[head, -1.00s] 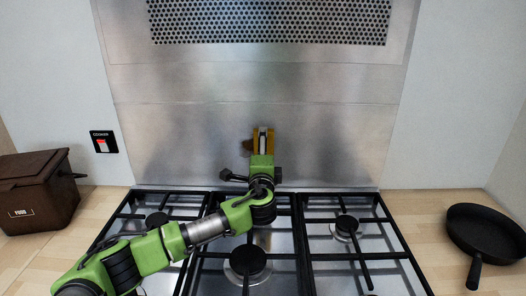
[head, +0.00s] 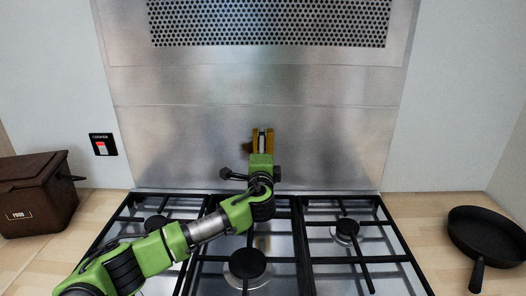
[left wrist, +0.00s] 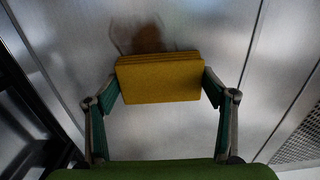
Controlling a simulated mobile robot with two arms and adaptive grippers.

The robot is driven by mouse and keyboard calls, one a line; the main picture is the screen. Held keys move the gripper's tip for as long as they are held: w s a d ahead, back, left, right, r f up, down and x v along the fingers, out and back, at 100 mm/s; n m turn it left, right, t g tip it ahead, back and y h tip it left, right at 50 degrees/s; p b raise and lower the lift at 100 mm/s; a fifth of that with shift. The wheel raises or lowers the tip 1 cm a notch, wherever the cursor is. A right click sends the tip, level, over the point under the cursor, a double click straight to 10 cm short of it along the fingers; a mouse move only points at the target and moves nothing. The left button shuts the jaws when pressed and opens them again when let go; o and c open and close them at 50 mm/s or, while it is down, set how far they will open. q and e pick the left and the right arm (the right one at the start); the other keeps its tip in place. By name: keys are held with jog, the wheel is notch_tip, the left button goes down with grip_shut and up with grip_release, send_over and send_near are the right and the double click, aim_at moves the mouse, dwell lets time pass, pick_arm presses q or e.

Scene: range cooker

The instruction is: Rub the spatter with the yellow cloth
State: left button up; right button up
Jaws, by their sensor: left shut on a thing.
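The yellow cloth (left wrist: 160,80) is a folded pad held between the fingers of my left gripper (head: 263,136). The cloth also shows in the head view (head: 255,146), up against the steel splashback behind the hob. In the left wrist view its near face is toward me, and I cannot tell how firmly its far face touches the steel. The spatter (left wrist: 148,38) is a brown smear on the steel, partly hidden behind the cloth's edge. In the head view a small part of the spatter (head: 247,147) shows just left of the cloth. My right gripper is not in view.
The gas hob (head: 302,240) with black grates lies below my left arm. A black frying pan (head: 487,234) sits on the right worktop. A brown food bin (head: 38,195) stands on the left worktop. A perforated vent panel (head: 270,22) is above.

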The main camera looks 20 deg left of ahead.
aim_at(239, 150)
pick_arm(q)
jog(key=shift+s+a, duration=0.3)
jog(key=shift+a, duration=0.6)
jog(key=shift+s+a, duration=0.3)
jog(key=shift+a, duration=0.55)
jog(key=shift+s+a+p, duration=0.2)
jog(key=shift+a, duration=0.7)
jog(key=shift+s+a+p, duration=0.15)
jog(key=shift+a, duration=0.75)
jog(key=shift+w+d, duration=0.3)
jog(key=shift+d, duration=0.7)
jog(key=shift+w+d, duration=0.25)
jog(key=shift+d, duration=0.7)
jog(key=shift+w+d+f+b, duration=0.5)
jog(key=shift+d+f+b, duration=0.65)
jog(key=shift+d+b, duration=0.45)
jog(key=shift+s+a+p, duration=0.35)
jog(key=shift+a, duration=0.85)
jog(key=shift+s+a+p, duration=0.35)
jog(key=shift+s+a, duration=0.05)
jog(key=shift+a, duration=0.85)
jog(key=shift+s+a+p, duration=0.35)
jog(key=shift+a, duration=0.85)
jog(key=w+d+b, duration=0.1)
jog(key=w+d, duration=0.1)
jog(key=d, duration=0.5)
jog(key=shift+d, duration=0.2)
